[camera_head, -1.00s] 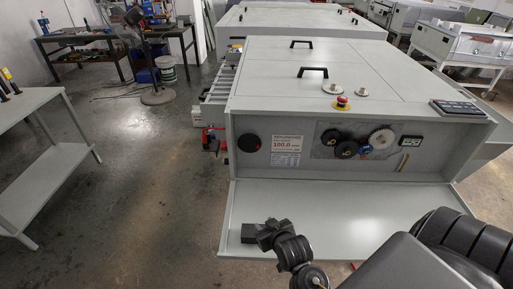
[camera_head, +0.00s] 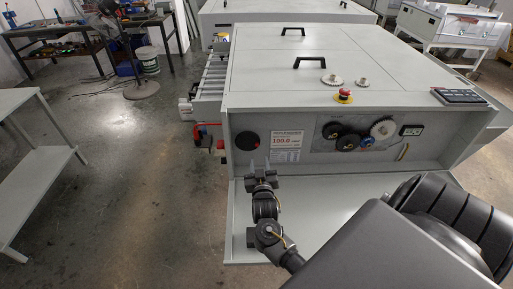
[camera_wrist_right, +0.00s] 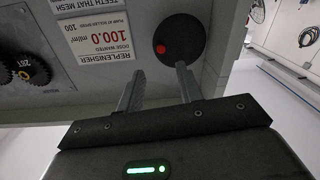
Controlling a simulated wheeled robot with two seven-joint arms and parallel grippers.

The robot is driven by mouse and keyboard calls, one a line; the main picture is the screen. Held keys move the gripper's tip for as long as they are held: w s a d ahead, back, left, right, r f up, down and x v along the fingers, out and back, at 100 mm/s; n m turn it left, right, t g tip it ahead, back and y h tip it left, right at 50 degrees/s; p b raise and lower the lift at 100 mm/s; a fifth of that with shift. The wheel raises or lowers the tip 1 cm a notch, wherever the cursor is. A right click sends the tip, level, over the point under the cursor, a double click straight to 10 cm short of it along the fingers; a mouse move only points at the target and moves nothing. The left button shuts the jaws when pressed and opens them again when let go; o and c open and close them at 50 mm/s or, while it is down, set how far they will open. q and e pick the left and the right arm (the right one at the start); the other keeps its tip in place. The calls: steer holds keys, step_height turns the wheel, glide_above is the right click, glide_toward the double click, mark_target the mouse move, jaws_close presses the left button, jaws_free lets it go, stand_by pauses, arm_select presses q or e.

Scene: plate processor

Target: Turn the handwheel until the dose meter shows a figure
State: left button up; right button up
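The handwheel (camera_head: 248,141) is a black disc on the left of the machine's recessed front panel. In the right wrist view it shows with a red spot (camera_wrist_right: 183,38) near its edge. My right gripper (camera_head: 260,163) is in front of the panel, just below and right of the handwheel. Its two fingers (camera_wrist_right: 156,72) are apart with nothing between them, and I see no contact with the wheel. The dose meter (camera_head: 411,131) is a small dark display at the panel's right; its figures are too small to read. My left gripper is out of view.
A placard (camera_head: 286,142) beside the handwheel reads 100.0 as the dose wanted. Black and pale gears (camera_head: 383,130) sit right of it. A red stop button (camera_head: 344,95) is on top. The lowered flap (camera_head: 236,215) lies below the panel. A grey table (camera_head: 30,160) stands left.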

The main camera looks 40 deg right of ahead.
mark_target(257, 145)
steer(key=p+x, duration=0.1)
steer(key=x, duration=0.6)
steer(key=shift+w, duration=0.15)
steer(key=shift+w+d, duration=0.2)
steer(key=shift+w, duration=0.05)
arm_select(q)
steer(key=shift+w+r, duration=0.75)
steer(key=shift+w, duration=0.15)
arm_select(e)
steer(key=shift+w+d+f, duration=0.1)
steer(key=shift+w, duration=0.05)
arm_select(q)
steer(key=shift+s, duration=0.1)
arm_select(e)
jaws_close()
